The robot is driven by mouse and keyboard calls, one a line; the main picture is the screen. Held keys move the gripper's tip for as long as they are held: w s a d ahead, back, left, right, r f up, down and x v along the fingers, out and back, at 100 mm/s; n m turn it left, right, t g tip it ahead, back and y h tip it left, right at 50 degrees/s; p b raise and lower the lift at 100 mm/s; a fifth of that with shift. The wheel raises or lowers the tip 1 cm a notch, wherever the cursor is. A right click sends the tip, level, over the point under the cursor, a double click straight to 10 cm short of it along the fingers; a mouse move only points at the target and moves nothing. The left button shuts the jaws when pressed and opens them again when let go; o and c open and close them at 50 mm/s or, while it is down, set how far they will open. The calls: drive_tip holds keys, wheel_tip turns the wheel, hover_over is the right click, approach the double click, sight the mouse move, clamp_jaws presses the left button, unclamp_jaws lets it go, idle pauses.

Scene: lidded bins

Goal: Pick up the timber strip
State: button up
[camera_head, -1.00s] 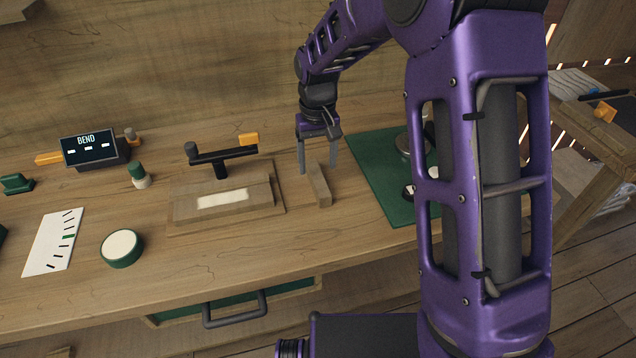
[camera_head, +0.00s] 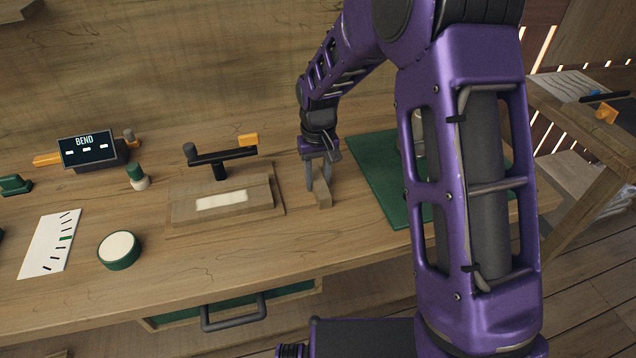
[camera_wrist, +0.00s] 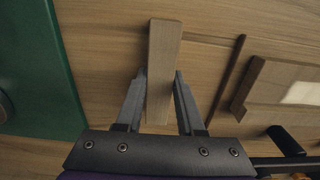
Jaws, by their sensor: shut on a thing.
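The timber strip (camera_head: 323,193) is a short brown wooden bar on the bench, between the bending jig and the green mat. My gripper (camera_head: 318,184) is lowered over it, with its fingers on either side and shut on it. In the wrist view the timber strip (camera_wrist: 162,70) runs lengthwise between the two fingers of my gripper (camera_wrist: 162,80). I cannot tell whether the strip is clear of the bench top.
A wooden jig (camera_head: 178,205) with a black-and-orange lever (camera_head: 228,156) stands just left of the strip. A green mat (camera_head: 375,175) lies to the right. A BEND display (camera_head: 88,149), a round green-rimmed pot (camera_head: 119,250) and a marked card (camera_head: 50,243) are farther left.

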clamp_jaws()
drive_tip(key=shift+r, duration=0.1)
